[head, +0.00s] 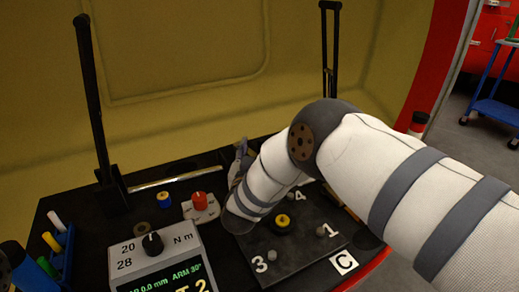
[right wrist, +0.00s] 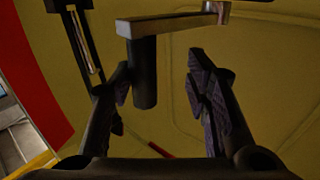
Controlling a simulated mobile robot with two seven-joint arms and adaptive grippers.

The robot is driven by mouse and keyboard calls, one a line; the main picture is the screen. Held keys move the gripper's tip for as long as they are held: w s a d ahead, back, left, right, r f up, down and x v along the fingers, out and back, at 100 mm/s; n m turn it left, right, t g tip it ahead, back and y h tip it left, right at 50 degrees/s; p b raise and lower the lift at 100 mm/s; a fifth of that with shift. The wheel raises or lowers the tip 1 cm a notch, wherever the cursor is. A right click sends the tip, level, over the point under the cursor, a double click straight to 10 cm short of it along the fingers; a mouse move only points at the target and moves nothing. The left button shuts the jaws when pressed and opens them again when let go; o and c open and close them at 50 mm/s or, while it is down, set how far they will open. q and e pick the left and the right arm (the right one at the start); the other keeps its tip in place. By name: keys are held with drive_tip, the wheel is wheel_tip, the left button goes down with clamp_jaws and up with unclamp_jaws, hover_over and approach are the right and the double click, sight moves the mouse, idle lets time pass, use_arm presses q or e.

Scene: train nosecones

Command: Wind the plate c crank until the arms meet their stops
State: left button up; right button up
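Plate C (head: 315,258), a dark plate marked 1, 3, 4 and C, lies on the black bench top, partly hidden by my right arm. My right gripper (head: 240,152) is at the plate's far side, mostly hidden behind my wrist. In the right wrist view its two fingers (right wrist: 163,92) stand apart. A crank with a pale metal bar (right wrist: 170,25) and a dark round handle (right wrist: 144,72) shows there. The handle appears between the fingers, nearer the left one; I cannot tell if it touches. Two black upright arms, left (head: 95,100) and right (head: 330,50), rise at the back. My left gripper is not in view.
A torque display box (head: 165,262) stands at the front. A red knob (head: 200,198), a blue-capped piece (head: 163,200) and a yellow-centred knob (head: 283,220) are near my arm. Coloured pens in a blue rack (head: 62,262) stand left. A yellow-green wall closes the back.

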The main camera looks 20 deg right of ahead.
drive_tip(key=shift+d, duration=0.2)
drive_tip(key=v, duration=1.2)
drive_tip(key=shift+a, duration=0.15)
